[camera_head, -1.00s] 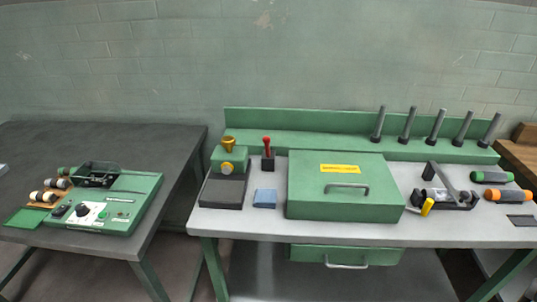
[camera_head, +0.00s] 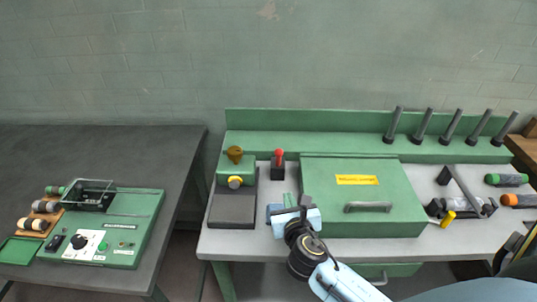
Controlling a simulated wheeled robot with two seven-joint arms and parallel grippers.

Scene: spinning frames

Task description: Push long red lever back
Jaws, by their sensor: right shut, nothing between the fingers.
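The red lever (camera_head: 279,155) stands upright on a small black base (camera_head: 278,170) on the light workbench, left of the large green box. My right gripper (camera_head: 292,203) comes in from the lower right and is shut and empty. In the picture it is below the lever, over the front part of the bench and beside the box's left edge. It appears apart from the lever. My left gripper does not show.
The large green box (camera_head: 345,208) with a handle stands right of the gripper. A green device with a brass cap (camera_head: 235,154) and a dark plate (camera_head: 233,206) stand left of the lever. A blue block (camera_head: 274,211) is partly hidden by the gripper. Several grey posts (camera_head: 422,124) stand at the back right.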

